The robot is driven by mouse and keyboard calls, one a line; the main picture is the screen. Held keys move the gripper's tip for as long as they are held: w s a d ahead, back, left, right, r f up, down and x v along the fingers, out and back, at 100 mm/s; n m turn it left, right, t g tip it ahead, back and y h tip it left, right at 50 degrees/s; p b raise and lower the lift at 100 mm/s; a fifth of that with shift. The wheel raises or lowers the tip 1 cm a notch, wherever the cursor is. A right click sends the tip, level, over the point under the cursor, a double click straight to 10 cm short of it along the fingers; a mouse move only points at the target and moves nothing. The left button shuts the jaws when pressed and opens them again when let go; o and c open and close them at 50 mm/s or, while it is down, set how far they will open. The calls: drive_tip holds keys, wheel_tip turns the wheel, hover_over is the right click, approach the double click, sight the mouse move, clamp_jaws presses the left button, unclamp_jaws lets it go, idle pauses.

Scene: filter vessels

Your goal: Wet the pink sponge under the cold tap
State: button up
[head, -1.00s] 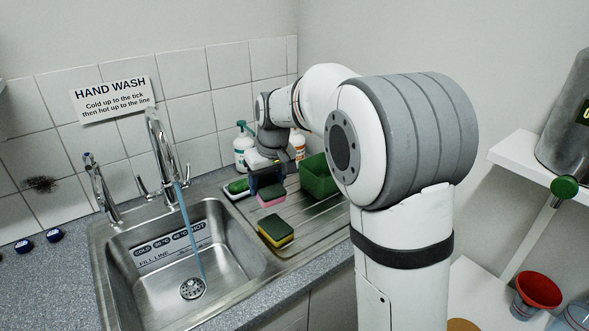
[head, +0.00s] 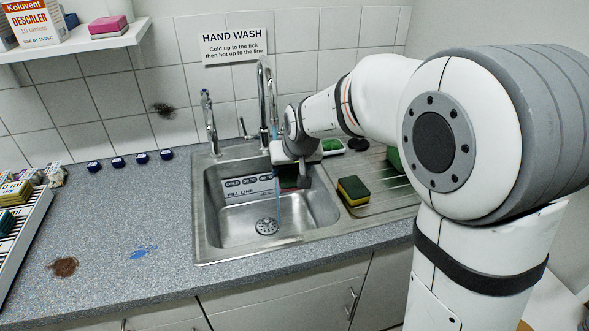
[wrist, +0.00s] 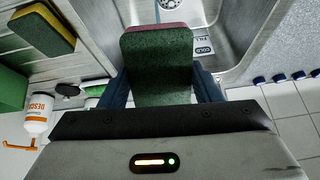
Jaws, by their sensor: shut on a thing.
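My gripper (head: 293,180) is over the right part of the steel sink (head: 232,213). It is shut on the pink sponge (head: 286,171), seen small and partly hidden there. In the wrist view the sponge (wrist: 158,62) sits between the two fingers, its dark green face towards the camera and a pink edge at the far end. A tall curved tap (head: 265,85) stands behind the sink with water running. The thin water stream (head: 279,208) falls beside or behind the sponge; I cannot tell whether it touches it. A second tap (head: 210,122) stands to the left.
A yellow and green sponge (head: 353,191) lies on the ribbed drainer right of the sink. A green tub (head: 394,158) stands beyond it. Several blue caps (head: 141,158) line the back of the counter. The counter left of the sink is mostly clear.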

drive_tip(key=w+a+f+p, duration=0.2)
drive_tip(key=w+a, duration=0.1)
drive_tip(key=w, duration=0.7)
drive_tip(key=shift+w+a, duration=0.15)
drive_tip(key=shift+a, duration=0.1)
drive_tip(key=shift+f, duration=0.1)
idle(0.5)
drive_tip(key=shift+s+d+b, duration=0.45)
drive_tip(key=shift+s+b, duration=0.2)
drive_tip(key=shift+s, duration=0.6)
drive_tip(key=shift+s+d+b, duration=0.4)
drive_tip(key=shift+s+b, duration=0.2)
drive_tip(key=shift+s, duration=0.7)
drive_tip(key=shift+s+d+b, duration=0.45)
drive_tip(key=shift+s+b, duration=0.2)
drive_tip(key=shift+s, duration=0.6)
drive_tip(key=shift+s+d+r+p, duration=0.15)
drive_tip(key=shift+s+d+r, duration=0.15)
drive_tip(key=shift+s+r, duration=0.45)
drive_tip(key=shift+s+d+r+p, duration=0.15)
drive_tip(key=shift+s+d+r, duration=0.1)
drive_tip(key=shift+s+r, duration=0.5)
drive_tip(key=shift+s+d+r+p, duration=0.15)
drive_tip(key=shift+s+d+r, duration=0.15)
drive_tip(key=shift+s+r, duration=0.45)
drive_tip(key=shift+s+f, duration=0.1)
drive_tip(key=shift+f, duration=0.1)
